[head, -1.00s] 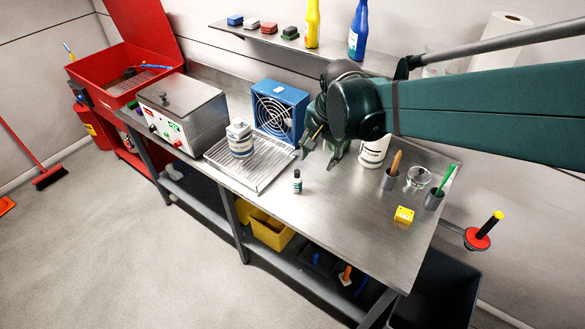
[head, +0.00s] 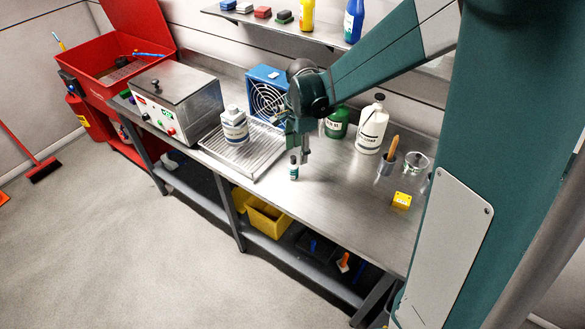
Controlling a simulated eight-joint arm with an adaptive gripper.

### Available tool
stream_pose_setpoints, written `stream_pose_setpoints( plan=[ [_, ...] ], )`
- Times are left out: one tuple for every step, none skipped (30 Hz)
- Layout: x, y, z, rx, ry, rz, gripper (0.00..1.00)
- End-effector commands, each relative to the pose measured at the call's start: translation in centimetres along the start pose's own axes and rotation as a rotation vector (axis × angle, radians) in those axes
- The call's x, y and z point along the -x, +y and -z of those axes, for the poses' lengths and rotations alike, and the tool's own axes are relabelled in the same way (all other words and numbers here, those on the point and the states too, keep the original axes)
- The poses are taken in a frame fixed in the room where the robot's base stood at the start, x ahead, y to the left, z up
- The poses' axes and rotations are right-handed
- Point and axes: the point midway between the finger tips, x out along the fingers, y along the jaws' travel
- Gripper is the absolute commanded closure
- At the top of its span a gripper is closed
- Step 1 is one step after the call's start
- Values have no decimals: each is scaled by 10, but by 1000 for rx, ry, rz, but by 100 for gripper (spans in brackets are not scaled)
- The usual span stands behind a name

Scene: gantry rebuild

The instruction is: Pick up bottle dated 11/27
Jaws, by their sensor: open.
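My gripper (head: 298,152) is open and points down over the bench, just above and around the top of a small dark bottle with a pale label (head: 294,172). I cannot tell whether the fingers touch it. A white bottle with a blue label (head: 235,128) stands on the ribbed metal tray (head: 262,160). A green bottle (head: 337,122) and a white bottle with a black cap (head: 371,130) stand behind and to the right of my gripper. No date is legible on any label.
A blue fan unit (head: 265,88) and a steel box (head: 170,95) stand at the back left. A grey cup with a wooden handle (head: 386,163), a glass dish (head: 416,163) and a yellow block (head: 402,200) stand at right. The bench front is clear.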

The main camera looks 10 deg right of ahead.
Motion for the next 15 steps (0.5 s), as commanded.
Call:
stream_pose_setpoints(
  plan=[
    [-10, -5, 0, -22, -1, -9, 58],
    [-14, -7, -1, -37, -2, -16, 58],
    [-21, -9, -1, -55, -3, -24, 58],
    [-25, -11, -2, -70, -4, -29, 58],
    [-30, -13, -2, -82, -4, -34, 58],
    [-35, -15, -2, -99, -4, -41, 58],
    [-39, -16, -3, -109, -5, -46, 58],
    [-42, -18, -3, -120, -5, -50, 58],
    [-46, -19, -3, -132, -5, -55, 58],
    [-48, -20, -4, -139, -5, -58, 58],
    [-51, -21, -4, -147, -5, -61, 58],
    [-53, -22, -4, -155, -5, -64, 58],
    [-55, -22, -4, -159, -5, -66, 58],
    [-56, -22, -4, -162, -5, -67, 58],
    [-57, -22, -4, -166, -5, -69, 58]
  ],
)
